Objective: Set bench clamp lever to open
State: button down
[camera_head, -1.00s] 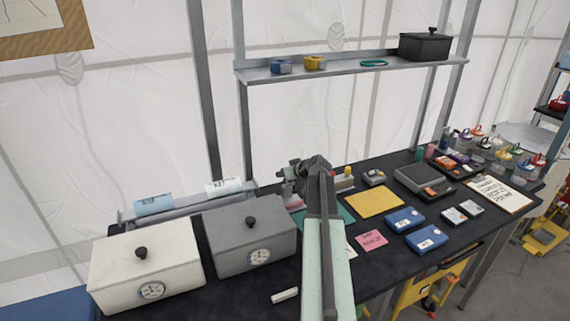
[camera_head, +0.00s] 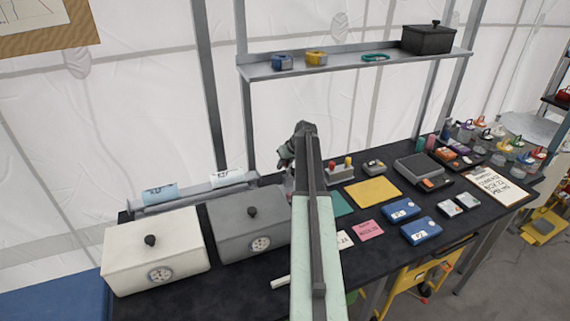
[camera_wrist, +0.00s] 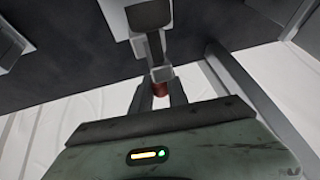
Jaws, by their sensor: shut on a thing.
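In the head view my gripper (camera_head: 287,160) is at the back edge of the bench, just right of the grey box. My arm hides most of the clamp there, so its lever angle cannot be read.
A grey lidded box (camera_head: 250,232) and a white lidded box (camera_head: 155,255) stand left of my arm. A block with red and yellow knobs (camera_head: 340,175) is close on the right. A yellow sheet (camera_head: 374,191) and blue cases (camera_head: 421,231) lie further right. A shelf (camera_head: 350,63) hangs above.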

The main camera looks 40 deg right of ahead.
jog(key=shift+s, duration=0.15)
jog(key=c, duration=1.3)
grip_release()
jog(key=shift+r, duration=0.15)
jog(key=p+v, duration=0.6)
jog(key=v, duration=0.1)
jog(key=shift+s+r+p, duration=0.2)
jog(key=shift+r+p, duration=0.1)
jog(key=shift+p, duration=0.2)
jog(key=shift+f, duration=0.1)
